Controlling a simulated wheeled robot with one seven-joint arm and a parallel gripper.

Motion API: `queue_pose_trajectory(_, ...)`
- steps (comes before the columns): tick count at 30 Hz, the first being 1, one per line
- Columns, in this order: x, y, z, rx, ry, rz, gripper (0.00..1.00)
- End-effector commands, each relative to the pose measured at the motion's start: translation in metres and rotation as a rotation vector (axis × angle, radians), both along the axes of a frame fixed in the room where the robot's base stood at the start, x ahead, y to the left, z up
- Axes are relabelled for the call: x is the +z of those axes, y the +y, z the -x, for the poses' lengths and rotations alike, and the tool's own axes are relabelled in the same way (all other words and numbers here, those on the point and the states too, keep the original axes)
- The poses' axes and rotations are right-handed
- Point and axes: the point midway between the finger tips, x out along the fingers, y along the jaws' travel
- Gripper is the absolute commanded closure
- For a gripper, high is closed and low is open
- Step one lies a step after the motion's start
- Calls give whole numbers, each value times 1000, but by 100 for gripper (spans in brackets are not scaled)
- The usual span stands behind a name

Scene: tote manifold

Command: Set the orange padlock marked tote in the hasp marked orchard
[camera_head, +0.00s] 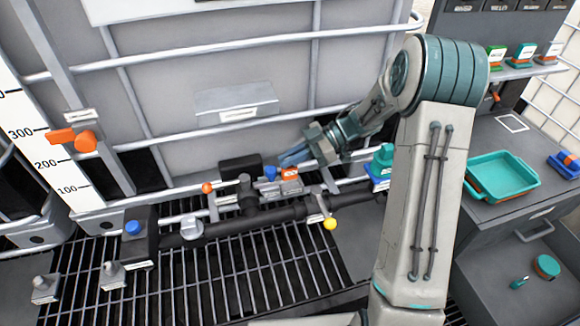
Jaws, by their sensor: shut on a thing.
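The orange padlock (291,181) shows as a small orange block with a pale label, close below my gripper's fingertips at the black pipe assembly. My gripper (294,158) reaches in from the right, in front of the grey tank, and is shut on the padlock. The label is too small to read. The fingers and the small size hide how the padlock's shackle sits, and I cannot tell if it touches the pipework. I cannot make out which part is the hasp marked orchard; no such mark is readable.
The black pipe (270,216) carries a blue knob (133,227), an orange knob (207,188) and a yellow-ended lever (330,224). It lies above a dark grating (230,270). A teal tray (502,176) stands on the right counter. Several coloured blocks sit on the shelf (530,70).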

Motion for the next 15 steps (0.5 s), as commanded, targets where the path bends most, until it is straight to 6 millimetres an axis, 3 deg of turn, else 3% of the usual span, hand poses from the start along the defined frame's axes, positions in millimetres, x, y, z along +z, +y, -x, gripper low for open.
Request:
queue_pose_trajectory(5,-6,0,-5,0,1,-1,100)
queue_pose_trajectory(15,-43,-1,-5,-1,1,-1,100)
